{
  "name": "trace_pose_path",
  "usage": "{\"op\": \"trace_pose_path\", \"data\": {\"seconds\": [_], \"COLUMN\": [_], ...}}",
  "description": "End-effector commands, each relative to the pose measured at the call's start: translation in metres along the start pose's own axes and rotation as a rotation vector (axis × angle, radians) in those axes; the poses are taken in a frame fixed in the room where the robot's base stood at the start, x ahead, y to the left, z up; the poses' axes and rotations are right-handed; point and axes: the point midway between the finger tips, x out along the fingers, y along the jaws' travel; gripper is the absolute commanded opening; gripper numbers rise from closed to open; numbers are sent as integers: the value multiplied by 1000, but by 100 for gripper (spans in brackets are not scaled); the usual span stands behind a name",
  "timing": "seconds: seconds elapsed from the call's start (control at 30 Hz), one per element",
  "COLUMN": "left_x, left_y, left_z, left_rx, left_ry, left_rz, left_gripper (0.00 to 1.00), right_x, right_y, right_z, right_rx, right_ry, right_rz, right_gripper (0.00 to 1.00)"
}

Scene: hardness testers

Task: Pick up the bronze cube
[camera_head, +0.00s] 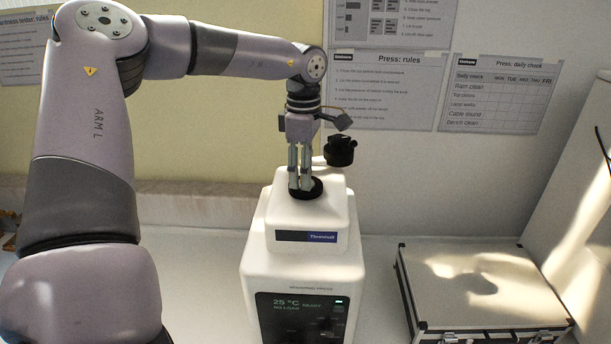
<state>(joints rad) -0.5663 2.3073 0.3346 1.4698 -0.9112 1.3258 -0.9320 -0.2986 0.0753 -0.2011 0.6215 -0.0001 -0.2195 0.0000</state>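I see no bronze cube in the head view. My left gripper (301,186) points straight down over the top of the white mounting press (255,225). Its fingertips are at the dark round opening or ring (317,190) on the press top; I cannot tell whether they reach inside it. The fingers look close together, and whether they hold anything is hidden. A black round cap on an arm (339,152) sits just behind and right of the gripper. My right gripper is not in view.
A closed hard case with metal edges (500,300) lies on the bench to the right. Rule sheets (385,90) hang on the wall behind. The white bench between press and case is clear.

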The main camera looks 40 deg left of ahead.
Motion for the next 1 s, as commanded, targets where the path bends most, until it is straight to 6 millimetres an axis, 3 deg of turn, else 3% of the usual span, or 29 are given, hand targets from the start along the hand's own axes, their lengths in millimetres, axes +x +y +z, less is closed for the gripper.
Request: {"op": "trace_pose_path", "data": {"seconds": [0.1, 0.7, 1.0], "left_x": [0, -1, -1], "left_y": [0, 0, 0], "left_z": [0, 0, 0], "left_rx": [0, 0, 0], "left_ry": [0, 0, 0], "left_rz": [0, 1, 1], "left_gripper": [39, 0, 0], "right_x": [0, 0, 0], "right_y": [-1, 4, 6], "right_z": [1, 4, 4], "right_rx": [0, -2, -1], "right_ry": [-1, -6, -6], "right_rz": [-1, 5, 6], "right_gripper": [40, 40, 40]}}
